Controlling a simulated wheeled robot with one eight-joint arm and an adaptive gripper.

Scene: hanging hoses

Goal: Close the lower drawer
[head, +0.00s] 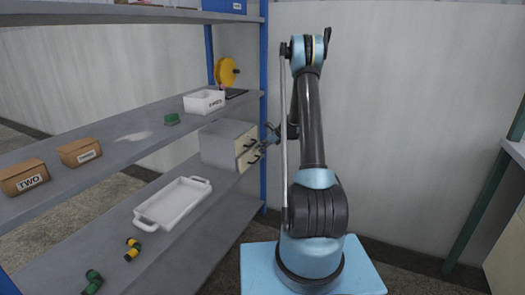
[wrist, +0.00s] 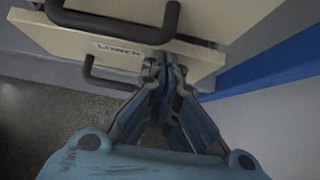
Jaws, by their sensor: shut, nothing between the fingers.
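A grey drawer unit (head: 217,143) with cream fronts and dark handles stands on the middle-right of the lower shelf. The lower drawer front (wrist: 195,62) is labelled LOWER in the wrist view. Its dark handle (wrist: 100,79) sticks out left of my fingers, and the upper drawer's handle (wrist: 112,28) is above. A dark gap shows between the two fronts, and the lower one seems to stand slightly forward. My gripper (wrist: 161,68) is shut and empty, its fingertips at the lower front, right of the label. Whether they touch is unclear. In the head view my gripper (head: 267,138) is beside the handles.
A blue shelf post (head: 263,100) stands close behind my gripper. A white tray (head: 173,203) and green and yellow hose fittings (head: 132,250) lie on the lower shelf. Small boxes (head: 80,152) and a white bin (head: 204,102) stand on the shelf above.

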